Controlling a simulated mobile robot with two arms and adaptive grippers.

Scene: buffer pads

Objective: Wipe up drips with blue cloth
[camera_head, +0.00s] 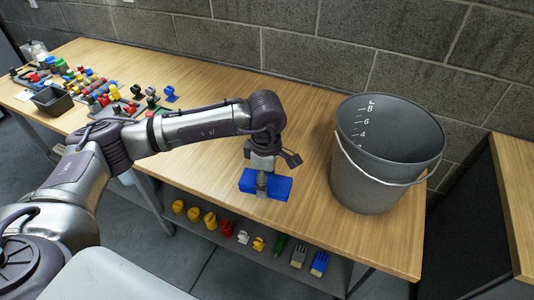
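The blue cloth (279,188), a folded block shape, is at the front edge of the wooden table (310,120), left of the bucket. My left gripper (262,180) reaches down over it from the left arm. One fingertip lies across the middle of the cloth; the other finger is hidden, so I cannot tell whether the fingers are closed on it. I cannot make out any drips on the table. My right gripper is not in view.
A large grey bucket (362,182) with a wire handle stands at the table's right end. Small coloured parts and a dark tray (54,101) fill the left end. Several coloured items (210,220) sit on the lower shelf. A block wall stands behind. The table middle behind my arm is clear.

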